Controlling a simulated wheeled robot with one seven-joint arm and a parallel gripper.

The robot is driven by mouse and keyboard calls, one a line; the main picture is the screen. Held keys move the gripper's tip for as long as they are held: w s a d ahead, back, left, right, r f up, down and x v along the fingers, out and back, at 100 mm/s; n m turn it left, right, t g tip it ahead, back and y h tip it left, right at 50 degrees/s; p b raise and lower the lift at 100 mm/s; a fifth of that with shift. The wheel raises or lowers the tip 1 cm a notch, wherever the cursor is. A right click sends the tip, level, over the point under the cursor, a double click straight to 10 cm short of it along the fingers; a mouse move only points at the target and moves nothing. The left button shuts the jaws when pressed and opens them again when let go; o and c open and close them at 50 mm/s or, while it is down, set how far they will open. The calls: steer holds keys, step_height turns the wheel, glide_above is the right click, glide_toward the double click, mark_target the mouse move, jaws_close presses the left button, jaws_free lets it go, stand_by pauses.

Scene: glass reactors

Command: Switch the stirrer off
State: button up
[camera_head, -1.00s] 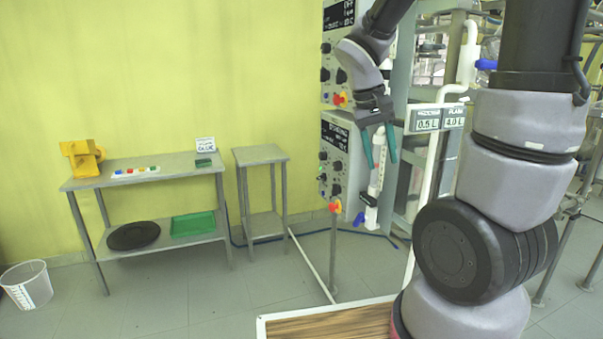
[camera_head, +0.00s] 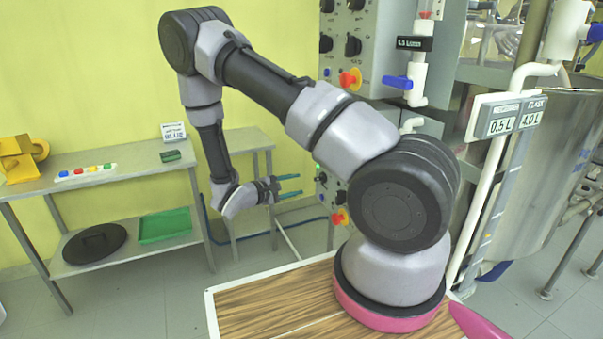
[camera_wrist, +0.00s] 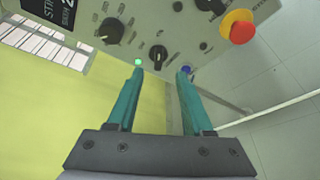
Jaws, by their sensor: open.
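In the head view my gripper (camera_head: 299,185) faces the lower panel (camera_head: 328,188), which my arm partly hides.
Another panel with knobs and a stop button (camera_head: 349,79) is above. A metal table (camera_head: 110,172) with a yellow object (camera_head: 20,158) and a small stand are at left. Floor shows between.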

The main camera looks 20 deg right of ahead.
mark_target(317, 179)
steer(key=shift+t, duration=0.3)
steer(key=x, duration=0.7)
steer(key=w+x, duration=0.1)
steer(key=x, duration=0.3)
steer(key=shift+a+f, duration=0.25)
steer(key=shift+f, duration=0.15)
steer(key=shift+s, duration=0.1)
jaws_close()
